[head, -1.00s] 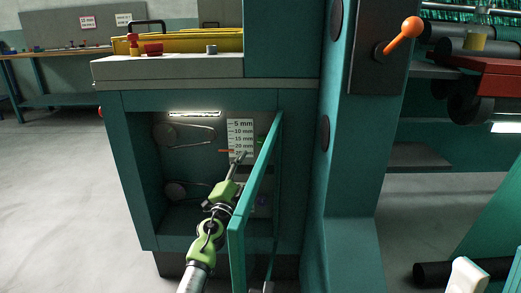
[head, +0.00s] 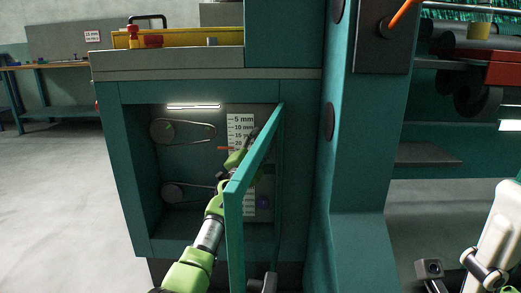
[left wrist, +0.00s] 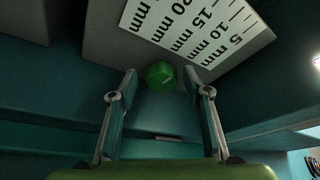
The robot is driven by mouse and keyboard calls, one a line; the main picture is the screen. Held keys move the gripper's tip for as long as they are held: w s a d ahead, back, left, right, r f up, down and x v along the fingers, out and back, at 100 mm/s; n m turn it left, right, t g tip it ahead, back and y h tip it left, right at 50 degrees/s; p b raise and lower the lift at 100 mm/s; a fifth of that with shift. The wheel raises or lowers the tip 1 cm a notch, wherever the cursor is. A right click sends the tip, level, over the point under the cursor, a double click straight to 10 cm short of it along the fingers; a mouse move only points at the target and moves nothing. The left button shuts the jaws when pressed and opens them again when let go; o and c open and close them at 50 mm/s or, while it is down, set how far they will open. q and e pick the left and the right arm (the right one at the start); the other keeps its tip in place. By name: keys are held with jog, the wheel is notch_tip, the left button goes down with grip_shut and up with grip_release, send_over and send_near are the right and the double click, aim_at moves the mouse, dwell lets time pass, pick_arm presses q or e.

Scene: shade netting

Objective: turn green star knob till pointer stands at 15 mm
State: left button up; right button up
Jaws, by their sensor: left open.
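The green star knob (left wrist: 160,74) shows in the left wrist view, between and slightly beyond the two fingertips of my left gripper (left wrist: 161,80). The fingers are open, with a gap on each side of the knob. In the head view the knob is hidden behind my left gripper (head: 240,156) and the open door. The white millimetre scale (head: 240,128) is on the cabinet's back wall; it also fills the top of the left wrist view (left wrist: 190,28). The red pointer (head: 225,148) stands near or just below the 20 mm line.
The teal door (head: 250,175) stands open close to the right of my left arm. Two belt pulleys (head: 163,132) are inside the cabinet on the left. A lamp strip (head: 194,106) is at its top. A blue-violet round part (head: 264,203) sits lower right.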

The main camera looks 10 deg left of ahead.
pick_arm(q)
jog(key=shift+w, duration=0.15)
jog(key=c, duration=1.1)
jog(key=shift+r, duration=0.1)
